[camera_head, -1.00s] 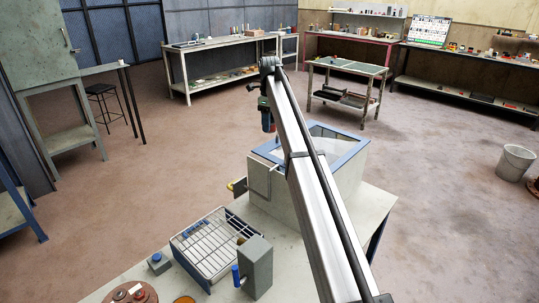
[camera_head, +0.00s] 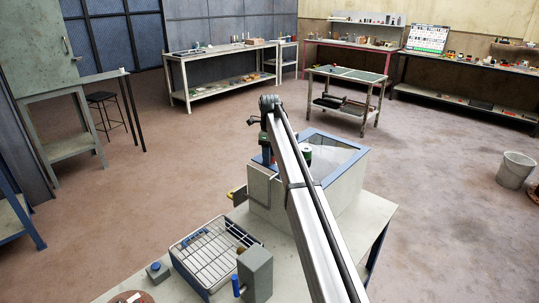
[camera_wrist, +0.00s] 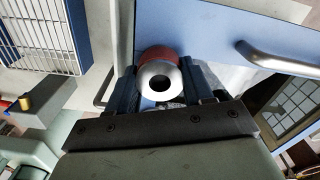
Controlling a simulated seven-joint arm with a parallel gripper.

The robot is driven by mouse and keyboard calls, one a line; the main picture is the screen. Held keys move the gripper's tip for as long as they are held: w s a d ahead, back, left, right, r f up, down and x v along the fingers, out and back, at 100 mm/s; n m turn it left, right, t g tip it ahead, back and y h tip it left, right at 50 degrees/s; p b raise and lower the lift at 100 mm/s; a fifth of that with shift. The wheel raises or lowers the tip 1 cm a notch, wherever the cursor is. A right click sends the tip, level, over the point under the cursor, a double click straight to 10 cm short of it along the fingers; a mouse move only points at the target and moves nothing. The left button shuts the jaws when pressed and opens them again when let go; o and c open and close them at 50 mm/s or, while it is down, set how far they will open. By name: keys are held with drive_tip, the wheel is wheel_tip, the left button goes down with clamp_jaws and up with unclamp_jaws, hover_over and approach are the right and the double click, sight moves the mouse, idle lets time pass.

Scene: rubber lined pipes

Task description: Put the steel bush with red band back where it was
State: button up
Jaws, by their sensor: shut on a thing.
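The steel bush with red band (camera_wrist: 158,80) shows in the wrist view as a bright ring with a dark bore, its red band around the upper side. My gripper (camera_wrist: 160,85) is shut on it, a dark blue finger on each side. In the head view my gripper (camera_head: 268,158) hangs at the left part of the grey box with the blue-framed top (camera_head: 327,135). The bush cannot be made out clearly there, and my arm hides part of the box.
A wire basket (camera_head: 213,248) stands on the bench left of the box. A grey block with a blue handle (camera_head: 257,272) stands beside the basket. A bar handle (camera_wrist: 275,60) on a light blue panel lies right of the bush in the wrist view. Floor around the bench is open.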

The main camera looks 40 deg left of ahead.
drive_tip(key=shift+f, duration=0.1)
drive_tip(key=o, duration=1.4)
wheel_tip(320, 180, up, 12)
drive_tip(key=shift+r, duration=0.1)
